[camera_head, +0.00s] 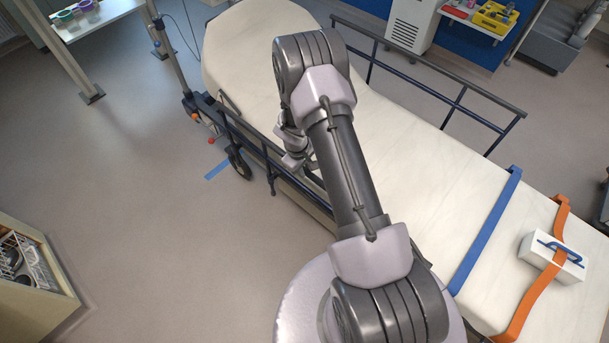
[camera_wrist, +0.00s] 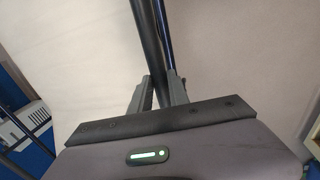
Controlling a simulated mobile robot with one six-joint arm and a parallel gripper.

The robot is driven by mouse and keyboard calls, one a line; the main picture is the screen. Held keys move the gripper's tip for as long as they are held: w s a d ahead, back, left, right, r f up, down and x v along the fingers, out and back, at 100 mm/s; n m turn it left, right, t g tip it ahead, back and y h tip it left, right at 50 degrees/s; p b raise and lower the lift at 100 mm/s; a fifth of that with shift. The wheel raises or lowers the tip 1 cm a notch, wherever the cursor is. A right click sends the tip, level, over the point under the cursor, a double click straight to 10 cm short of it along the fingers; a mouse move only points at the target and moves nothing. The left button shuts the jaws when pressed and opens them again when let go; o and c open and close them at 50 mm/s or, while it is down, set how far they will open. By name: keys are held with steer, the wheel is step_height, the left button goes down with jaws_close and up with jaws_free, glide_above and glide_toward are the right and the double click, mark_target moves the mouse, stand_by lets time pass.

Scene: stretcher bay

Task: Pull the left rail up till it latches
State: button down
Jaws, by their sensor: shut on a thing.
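The near-side rail (camera_head: 262,148) is a dark bar frame along the stretcher's left edge. It sits low, beside the mattress side, and my arm hides much of it. In the wrist view a dark rail bar (camera_wrist: 147,40) runs down between the two fingers of my gripper (camera_wrist: 158,88), which is shut on it. A thinner blue-black bar (camera_wrist: 163,30) runs close beside it. In the head view my gripper (camera_head: 294,160) is at the near rail, partly hidden by my arm. The latch cannot be made out.
The stretcher mattress (camera_head: 430,150) carries a blue strap (camera_head: 486,230), an orange strap (camera_head: 535,290) and a white box (camera_head: 551,257). The far rail (camera_head: 440,92) stands raised. Open floor (camera_head: 130,170) lies left.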

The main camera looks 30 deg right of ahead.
step_height(320, 180, up, 9)
steer(key=p, duration=0.3)
steer(key=shift+w+p, duration=0.1)
steer(key=shift+p, duration=0.25)
steer(key=shift+f, duration=0.1)
steer(key=c, duration=1.3)
jaws_free()
steer(key=shift+o, duration=0.2)
steer(key=s+a+r+p, duration=0.1)
steer(key=a+r+p, duration=0.1)
steer(key=r, duration=1.5)
steer(key=shift+s+a, duration=0.15)
steer(key=shift+a, duration=0.45)
